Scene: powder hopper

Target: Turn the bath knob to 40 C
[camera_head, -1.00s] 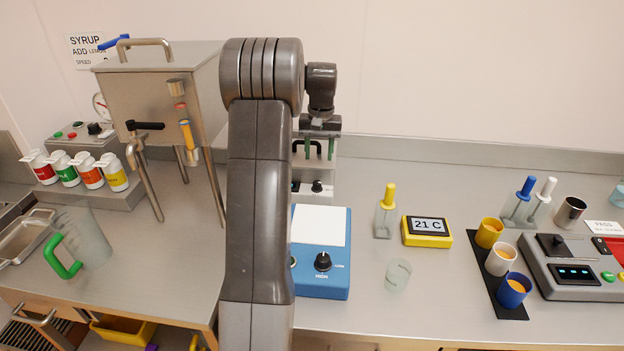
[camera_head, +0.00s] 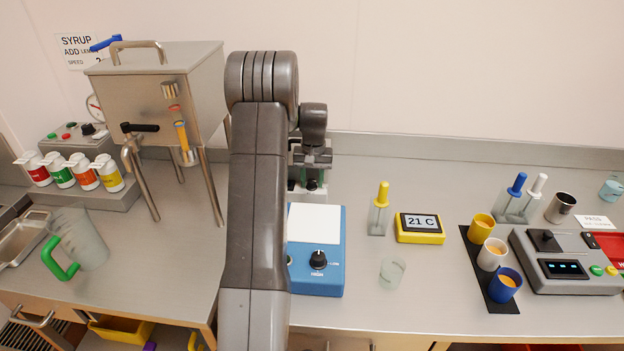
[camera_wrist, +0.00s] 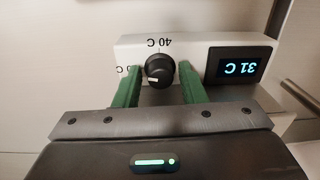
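The bath knob (camera_wrist: 159,70), black and round with a white pointer mark, is on a white panel (camera_wrist: 190,52) that appears upside down in the wrist view. A "40 C" label sits above the knob there, and another partly hidden "C" label is at its left. The display (camera_wrist: 237,65) beside it reads 31 C. My gripper (camera_wrist: 160,80) has its two green fingers on either side of the knob, with narrow gaps showing, so it looks open around it. In the head view my gripper (camera_head: 312,163) is over the bath unit, its fingers mostly hidden.
A blue device (camera_head: 316,280) with its own black knob stands in front. A yellow 21 C display (camera_head: 420,228), a clear beaker (camera_head: 391,272) and a yellow-capped tool (camera_head: 380,210) stand at the right. A steel hopper (camera_head: 160,90) on legs stands at the left.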

